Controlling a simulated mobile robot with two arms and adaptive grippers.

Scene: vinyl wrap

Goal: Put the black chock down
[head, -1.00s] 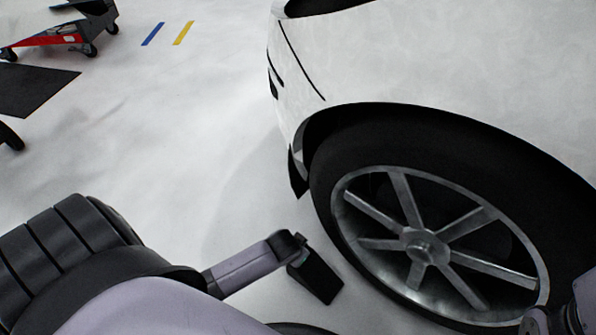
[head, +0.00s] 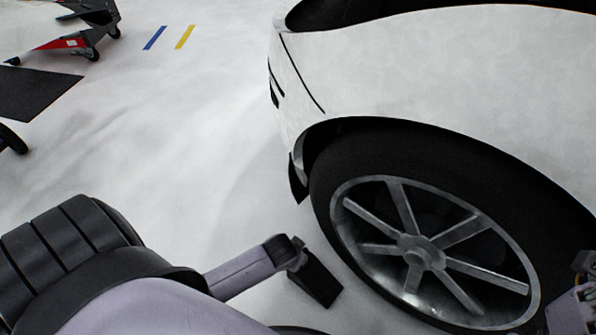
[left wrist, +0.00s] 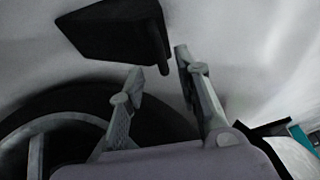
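The black chock (head: 319,281) is a dark wedge on or very near the white floor, just left of the car's front tyre (head: 327,205), with a narrow strip of floor between them. In the left wrist view the chock (left wrist: 108,30) is at the top, its thin end plate towards my fingers. My left gripper (head: 297,252) is at the chock's upper end. In the left wrist view its fingers (left wrist: 160,62) are spread, with the plate's lower edge near the gap and visible space beside it. My right gripper (head: 580,275) is only partly seen at the right edge.
The white car (head: 400,70) fills the upper right, with its spoked wheel (head: 425,253) close to my left gripper. A red and grey wheeled cart (head: 75,43) and a dark mat (head: 35,92) are at the far left. The floor between is clear.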

